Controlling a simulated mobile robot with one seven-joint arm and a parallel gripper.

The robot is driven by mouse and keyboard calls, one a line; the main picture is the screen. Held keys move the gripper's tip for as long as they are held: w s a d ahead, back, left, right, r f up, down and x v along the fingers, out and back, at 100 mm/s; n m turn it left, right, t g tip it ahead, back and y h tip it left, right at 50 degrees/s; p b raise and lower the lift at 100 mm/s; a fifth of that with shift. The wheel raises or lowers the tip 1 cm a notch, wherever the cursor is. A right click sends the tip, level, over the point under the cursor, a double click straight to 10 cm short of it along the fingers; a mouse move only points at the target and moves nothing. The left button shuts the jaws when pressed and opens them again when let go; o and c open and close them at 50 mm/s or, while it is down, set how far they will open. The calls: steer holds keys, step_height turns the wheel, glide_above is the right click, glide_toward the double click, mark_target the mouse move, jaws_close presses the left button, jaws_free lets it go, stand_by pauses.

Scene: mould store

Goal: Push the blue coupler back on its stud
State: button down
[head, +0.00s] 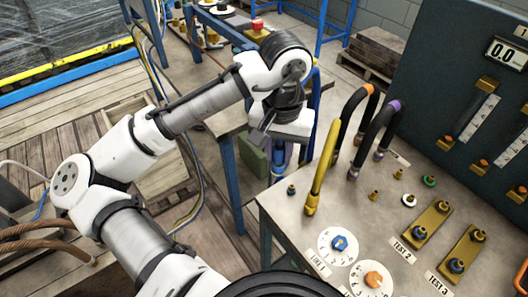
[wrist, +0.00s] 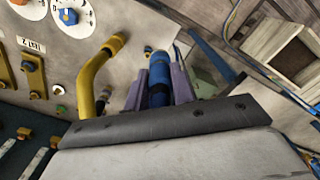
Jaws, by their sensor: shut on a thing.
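The blue coupler (wrist: 159,68) is between the two fingers of my gripper (wrist: 160,84) in the wrist view, and the gripper is shut on it. In the head view my gripper (head: 284,148) hangs just off the left edge of the bench, with the blue coupler (head: 278,170) pointing down below it. A small blue-topped stud (head: 291,189) stands upright on the bench's left edge, to the lower right of the coupler. The coupler and this stud look apart.
A yellow hose (head: 326,160) stands close to the right of the stud, with orange-banded (head: 350,110) and purple-banded (head: 375,130) hoses beyond it. Dials, small fittings and brass test blocks (head: 428,222) cover the bench (head: 290,215). A dark gauge panel (head: 440,60) rises at the right.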

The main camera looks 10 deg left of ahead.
steer(key=shift+w+d+f+b, duration=0.3)
steer(key=shift+d+f+b, duration=0.35)
steer(key=shift+f, duration=0.5)
steer(key=shift+w+d+f+b, duration=0.3)
steer(key=shift+d+f+b, duration=0.4)
steer(key=shift+f, duration=0.5)
steer(key=shift+w+d+f+b, duration=0.3)
steer(key=shift+d+f+b, duration=0.15)
steer(key=shift+f+b, duration=0.55)
steer(key=shift+f, duration=1.7)
stand_by(1.2)
steer(key=c, duration=1.1)
jaws_free()
step_height(320, 180, up, 14)
steer(key=shift+f, duration=0.1)
